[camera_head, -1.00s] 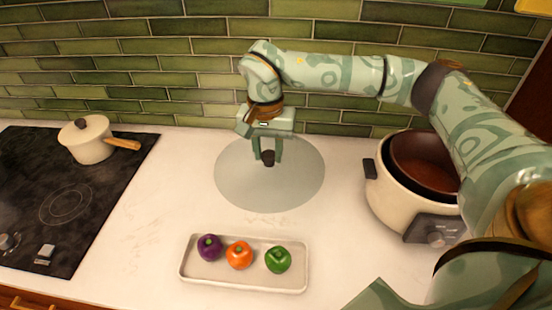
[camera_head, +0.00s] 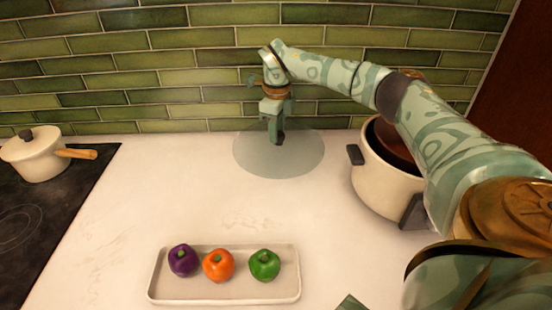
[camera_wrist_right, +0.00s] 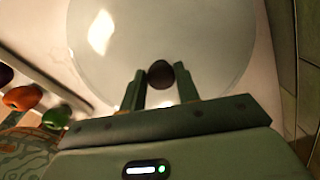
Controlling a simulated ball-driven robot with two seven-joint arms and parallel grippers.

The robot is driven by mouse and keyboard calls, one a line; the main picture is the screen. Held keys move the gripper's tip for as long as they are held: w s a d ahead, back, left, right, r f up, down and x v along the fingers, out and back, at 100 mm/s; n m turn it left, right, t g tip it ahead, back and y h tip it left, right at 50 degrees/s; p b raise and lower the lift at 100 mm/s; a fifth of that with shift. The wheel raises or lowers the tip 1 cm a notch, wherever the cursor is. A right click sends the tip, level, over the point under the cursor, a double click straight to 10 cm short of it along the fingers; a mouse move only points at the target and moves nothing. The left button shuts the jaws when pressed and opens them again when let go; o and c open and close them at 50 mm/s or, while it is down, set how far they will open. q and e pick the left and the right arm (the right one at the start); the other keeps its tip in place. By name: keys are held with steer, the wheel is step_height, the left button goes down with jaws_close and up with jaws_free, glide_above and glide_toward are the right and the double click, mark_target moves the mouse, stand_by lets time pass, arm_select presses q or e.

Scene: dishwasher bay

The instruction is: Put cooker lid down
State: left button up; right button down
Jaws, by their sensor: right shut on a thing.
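The cooker lid (camera_head: 255,158) is a round, see-through greyish disc with a dark knob at its centre. It shows over the white counter near the tiled wall; I cannot tell whether it touches the counter. My right gripper (camera_head: 276,136) is shut on the lid's knob from above. In the right wrist view, the two fingers of the gripper (camera_wrist_right: 160,88) sit either side of the dark round knob, with the pale lid (camera_wrist_right: 190,40) spread beyond. The cream cooker (camera_head: 385,185) with a dark red-brown inner pot stands to the right, open at the top, partly behind my arm.
A white tray (camera_head: 225,292) with a purple, an orange and a green pepper lies at the front. A cream saucepan (camera_head: 32,158) with a wooden handle stands on the black hob (camera_head: 45,200) at left. The counter between the hob and lid is clear.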

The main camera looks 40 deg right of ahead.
mark_target(277, 152)
step_height(277, 152, down, 4)
steer(key=shift+w+f+b, duration=0.1)
steer(key=shift+f+b, duration=0.05)
steer(key=shift+b, duration=0.25)
step_height(277, 152, down, 4)
steer(key=shift+r+b, duration=0.15)
steer(key=shift+b, duration=0.35)
steer(key=shift+r, duration=0.1)
steer(key=c, duration=1)
jaws_free()
step_height(277, 152, up, 12)
steer(key=p, duration=0.3)
steer(key=shift+r+p, duration=0.15)
steer(key=shift+p, duration=0.2)
